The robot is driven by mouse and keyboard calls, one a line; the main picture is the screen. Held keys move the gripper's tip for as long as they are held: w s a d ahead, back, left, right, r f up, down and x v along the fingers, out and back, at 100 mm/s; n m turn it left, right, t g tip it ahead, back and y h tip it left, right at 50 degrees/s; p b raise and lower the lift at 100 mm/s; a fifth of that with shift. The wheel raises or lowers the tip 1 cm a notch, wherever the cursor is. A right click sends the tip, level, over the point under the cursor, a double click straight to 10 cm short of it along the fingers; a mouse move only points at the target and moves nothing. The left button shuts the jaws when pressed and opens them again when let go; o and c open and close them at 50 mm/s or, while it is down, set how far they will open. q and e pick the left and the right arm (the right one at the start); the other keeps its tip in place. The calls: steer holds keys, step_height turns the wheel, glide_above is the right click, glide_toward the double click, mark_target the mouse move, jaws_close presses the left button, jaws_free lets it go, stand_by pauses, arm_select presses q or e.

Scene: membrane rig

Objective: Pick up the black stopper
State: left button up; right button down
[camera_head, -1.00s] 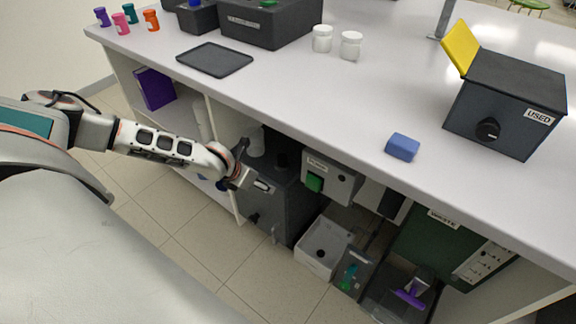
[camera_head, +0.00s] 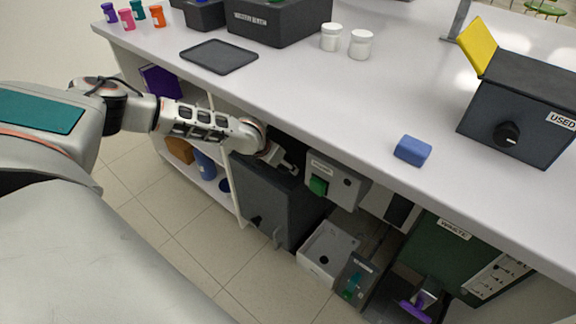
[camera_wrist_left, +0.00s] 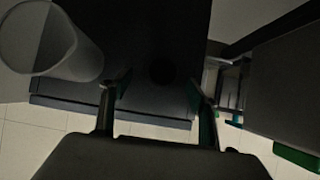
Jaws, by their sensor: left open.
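The black stopper (camera_wrist_left: 162,72) shows faintly in the left wrist view as a dark round shape on top of the dark tank (camera_wrist_left: 110,110). It is hard to make out in the shadow. My left gripper (camera_wrist_left: 158,88) is open and empty, its two fingers on either side of the stopper in that view; I cannot tell how far above it they are. In the head view my left gripper (camera_head: 288,163) reaches under the bench over the dark grey tank (camera_head: 268,200), and hides the stopper. My right gripper is not in view.
A pale cylinder (camera_wrist_left: 45,40) stands close left of my fingers in the wrist view. A grey box with a green button (camera_head: 318,186) is right of the tank. The benchtop (camera_head: 300,95) overhangs the arm. A white bin (camera_head: 328,252) stands on the floor.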

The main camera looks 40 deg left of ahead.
arm_select(q)
steer(key=shift+x, duration=0.8)
steer(key=shift+w+r, duration=0.15)
steer(key=shift+w, duration=0.05)
steer(key=c, duration=1.2)
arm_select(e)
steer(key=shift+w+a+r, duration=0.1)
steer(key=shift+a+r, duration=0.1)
arm_select(q)
steer(key=shift+s+r, duration=0.1)
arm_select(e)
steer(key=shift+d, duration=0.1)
